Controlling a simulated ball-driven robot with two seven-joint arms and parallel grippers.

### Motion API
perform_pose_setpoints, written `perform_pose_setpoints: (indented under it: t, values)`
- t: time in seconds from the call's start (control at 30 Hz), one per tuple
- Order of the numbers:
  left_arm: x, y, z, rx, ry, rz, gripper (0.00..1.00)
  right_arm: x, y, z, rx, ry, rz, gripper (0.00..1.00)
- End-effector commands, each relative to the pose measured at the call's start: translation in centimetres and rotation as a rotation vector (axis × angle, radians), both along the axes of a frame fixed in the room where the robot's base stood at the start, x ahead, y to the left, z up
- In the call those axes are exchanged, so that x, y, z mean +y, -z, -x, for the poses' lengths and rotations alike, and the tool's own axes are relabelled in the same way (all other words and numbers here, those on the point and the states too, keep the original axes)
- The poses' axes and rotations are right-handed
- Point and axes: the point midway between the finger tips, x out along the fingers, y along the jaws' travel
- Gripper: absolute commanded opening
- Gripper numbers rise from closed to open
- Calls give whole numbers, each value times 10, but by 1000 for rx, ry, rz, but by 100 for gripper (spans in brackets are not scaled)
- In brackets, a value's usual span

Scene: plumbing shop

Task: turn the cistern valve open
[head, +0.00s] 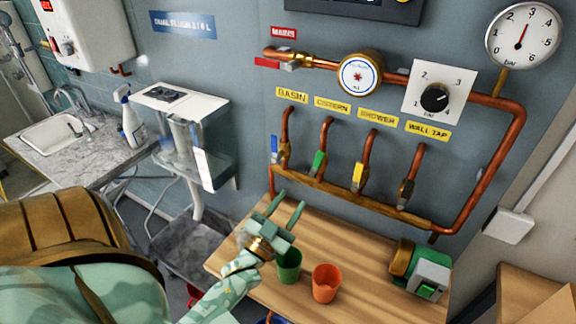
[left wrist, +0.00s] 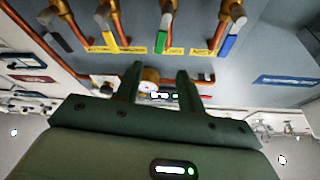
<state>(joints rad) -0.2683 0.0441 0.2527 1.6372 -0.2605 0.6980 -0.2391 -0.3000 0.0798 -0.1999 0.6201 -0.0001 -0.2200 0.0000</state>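The cistern valve has a green lever (head: 319,163) on a copper riser below the yellow CISTERN label (head: 332,105). The lever points roughly downward, close to the line of its pipe. The green lever also shows in the left wrist view (left wrist: 162,42), beyond the fingertips. My left gripper (head: 290,203) is below and left of the lever in the head view, apart from it. Its two fingers are spread, with nothing between them; they also show in the left wrist view (left wrist: 160,70). My right gripper is not in view.
A blue lever (head: 274,150), a yellow lever (head: 358,177) and a dark lever (head: 405,194) flank the green one. A green cup (head: 288,266), an orange cup (head: 326,283) and a green machine (head: 419,271) stand on the wooden bench (head: 362,295). A clear-sided cistern (head: 185,135) is left.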

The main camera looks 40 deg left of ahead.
Motion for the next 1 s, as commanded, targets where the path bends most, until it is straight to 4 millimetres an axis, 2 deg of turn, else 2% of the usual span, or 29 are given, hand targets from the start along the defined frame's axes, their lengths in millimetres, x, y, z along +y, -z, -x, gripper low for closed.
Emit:
perform_pose_setpoints:
  t: [0.27,0.37,0.4,0.43,0.53,0.6,0.7,0.8,0.9,1.0]
  values:
    - [0,0,2,-1,0,0,39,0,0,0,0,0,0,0]
    - [0,-3,2,-2,0,0,17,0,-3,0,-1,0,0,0]
    - [0,-9,2,-4,1,-2,6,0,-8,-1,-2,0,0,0]
    - [0,-15,2,-5,1,-3,0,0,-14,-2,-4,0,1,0]
    - [-5,-53,0,-4,18,-72,0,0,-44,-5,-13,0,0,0]
    - [-21,-76,-6,53,44,-282,0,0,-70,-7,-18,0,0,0]
    - [-39,-83,-14,158,54,-637,0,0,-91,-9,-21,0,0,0]
    - [-45,-76,-18,255,36,-985,0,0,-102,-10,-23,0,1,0]
    - [-41,-63,-21,327,2,-1264,0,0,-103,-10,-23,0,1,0]
    - [-37,-51,-21,371,-28,-1439,0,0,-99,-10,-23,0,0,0]
